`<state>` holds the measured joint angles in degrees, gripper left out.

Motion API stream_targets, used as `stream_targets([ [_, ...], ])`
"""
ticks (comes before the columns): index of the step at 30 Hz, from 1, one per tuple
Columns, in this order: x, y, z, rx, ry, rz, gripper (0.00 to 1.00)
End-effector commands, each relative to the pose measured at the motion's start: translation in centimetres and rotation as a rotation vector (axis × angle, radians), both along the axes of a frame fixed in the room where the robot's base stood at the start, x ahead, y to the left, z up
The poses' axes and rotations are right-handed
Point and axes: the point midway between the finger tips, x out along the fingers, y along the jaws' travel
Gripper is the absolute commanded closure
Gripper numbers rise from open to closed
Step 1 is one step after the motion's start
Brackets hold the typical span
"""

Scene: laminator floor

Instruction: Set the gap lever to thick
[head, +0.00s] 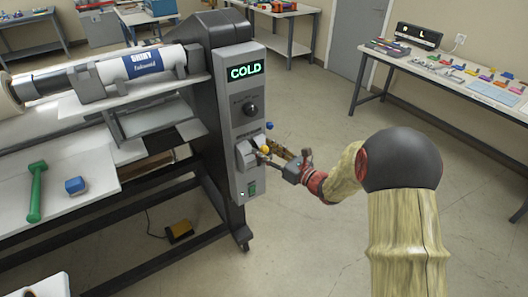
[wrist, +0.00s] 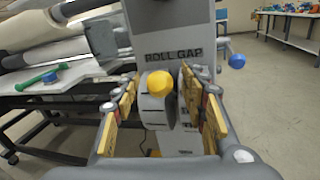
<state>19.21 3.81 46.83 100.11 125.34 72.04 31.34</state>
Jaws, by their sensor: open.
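The gap lever shows as a yellow ball knob (wrist: 160,83) in front of a grey slotted housing (wrist: 155,112), under the "ROLL GAP" label (wrist: 173,54) in the wrist view. In the head view the yellow knob (head: 264,149) sits on the lower front of the laminator's control column (head: 245,110). My gripper (wrist: 163,98) is open, with its wooden-looking finger pads on either side of the knob. No firm contact with the knob is visible. In the head view my gripper (head: 277,158) is right at the housing. The "thick" marking cannot be read.
A blue ball knob (wrist: 236,61) stands to the right of the housing, close to my right finger. Above are a dark dial (head: 249,109) and a lit "COLD" display (head: 245,71). A green switch (head: 252,188) is below. The floor to the right is clear.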

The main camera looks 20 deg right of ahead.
Motion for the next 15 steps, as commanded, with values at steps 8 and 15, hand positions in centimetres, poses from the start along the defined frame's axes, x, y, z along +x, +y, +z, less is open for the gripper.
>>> stream_targets([
  [8,0.60,0.37,0.07,-0.001,-0.001,0.000,0.57],
  [15,0.57,0.35,0.07,-0.001,-0.001,0.000,0.65],
])
